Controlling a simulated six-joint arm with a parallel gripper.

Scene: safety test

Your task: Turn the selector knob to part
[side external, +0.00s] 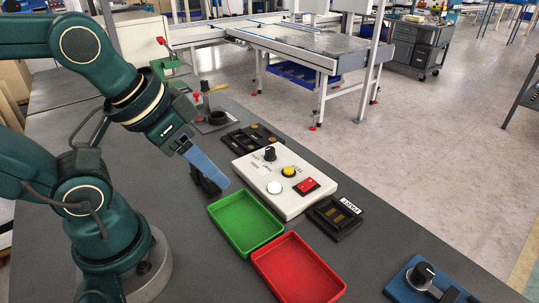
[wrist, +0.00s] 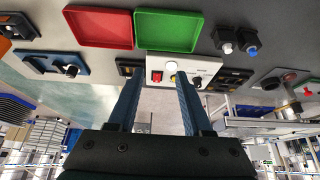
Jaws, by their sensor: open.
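The white control box (side external: 305,205) stands on the dark bench in the side view, and its face shows in the wrist view (wrist: 209,70). The black selector knob (side external: 270,153) sits near the box's far end, with small labels around it that I cannot read. It also shows in the wrist view (wrist: 197,83), just beside the right finger. The box also carries a white button (side external: 274,187), a yellow button (side external: 289,171) and a red switch (side external: 306,185). My gripper (side external: 212,172) is open and empty, left of the box and apart from the knob. Both fingers show in the wrist view (wrist: 158,80).
A green tray (side external: 246,249) and a red tray (side external: 316,292) lie in front of the box. Black holders stand behind (side external: 232,139) and to the right (side external: 318,217). A blue block with a knob (side external: 398,290) is at bottom right. Small dark parts stand near the gripper.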

